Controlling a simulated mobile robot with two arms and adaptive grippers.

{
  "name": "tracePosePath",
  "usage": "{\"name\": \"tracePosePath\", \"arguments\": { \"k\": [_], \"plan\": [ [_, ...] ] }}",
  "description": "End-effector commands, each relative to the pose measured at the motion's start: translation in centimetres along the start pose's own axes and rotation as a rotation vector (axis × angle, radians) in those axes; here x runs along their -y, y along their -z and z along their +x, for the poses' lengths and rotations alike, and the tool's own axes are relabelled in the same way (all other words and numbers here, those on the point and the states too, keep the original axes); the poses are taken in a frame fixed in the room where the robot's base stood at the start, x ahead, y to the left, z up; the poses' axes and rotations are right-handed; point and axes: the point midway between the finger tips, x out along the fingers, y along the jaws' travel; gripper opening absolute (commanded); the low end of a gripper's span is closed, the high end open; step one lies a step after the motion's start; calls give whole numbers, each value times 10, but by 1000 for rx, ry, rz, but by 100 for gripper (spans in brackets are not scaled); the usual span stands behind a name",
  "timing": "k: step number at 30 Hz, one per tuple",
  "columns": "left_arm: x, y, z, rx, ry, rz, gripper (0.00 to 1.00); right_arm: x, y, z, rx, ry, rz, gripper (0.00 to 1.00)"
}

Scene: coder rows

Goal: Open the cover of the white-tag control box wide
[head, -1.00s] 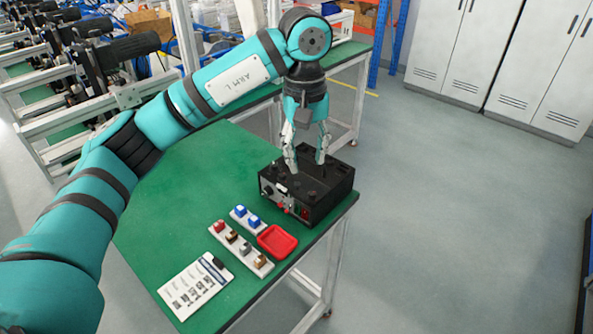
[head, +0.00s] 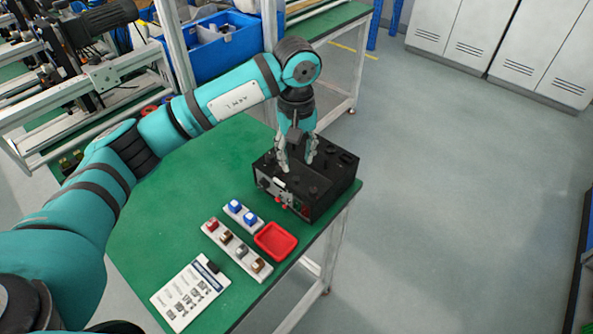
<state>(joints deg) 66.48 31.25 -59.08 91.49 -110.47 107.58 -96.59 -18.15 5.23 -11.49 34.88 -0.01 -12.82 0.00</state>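The black control box (head: 334,200) sits at the right corner of the green table, with dark knobs on its top and small red parts and a white tag (head: 279,184) on its front side. I see no raised cover; the dark top makes its exact state hard to tell. My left gripper (head: 297,165) points down over the back left part of the box. Its two fingers are apart with nothing visible between them. The fingertips are at or just above the top; I cannot tell whether they touch. My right gripper is not in view.
On the green table (head: 180,225) in front of the box are a red tray (head: 275,241), white strips with blue blocks (head: 242,214) and coloured blocks (head: 236,247), and a printed sheet (head: 190,294). Floor to the right is clear. A blue bin (head: 215,55) stands behind.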

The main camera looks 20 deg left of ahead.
Motion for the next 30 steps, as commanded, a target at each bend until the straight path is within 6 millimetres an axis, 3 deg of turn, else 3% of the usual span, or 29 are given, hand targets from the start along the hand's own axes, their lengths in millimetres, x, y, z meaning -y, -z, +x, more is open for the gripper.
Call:
{"name": "tracePosePath", "arguments": {
  "k": [3, 7, 15, 23, 30],
  "plan": [
    [1, -1, 24, 5, 3, 0, 39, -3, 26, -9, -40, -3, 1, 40],
    [1, -1, 46, 4, 2, -1, 39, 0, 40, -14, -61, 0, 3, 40],
    [0, 0, 69, 1, 1, 0, 39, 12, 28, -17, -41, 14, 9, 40],
    [0, 0, 70, 0, 0, 1, 39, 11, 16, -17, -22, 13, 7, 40],
    [0, 0, 70, 0, 0, 0, 8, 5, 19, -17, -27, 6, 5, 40]
  ]
}}
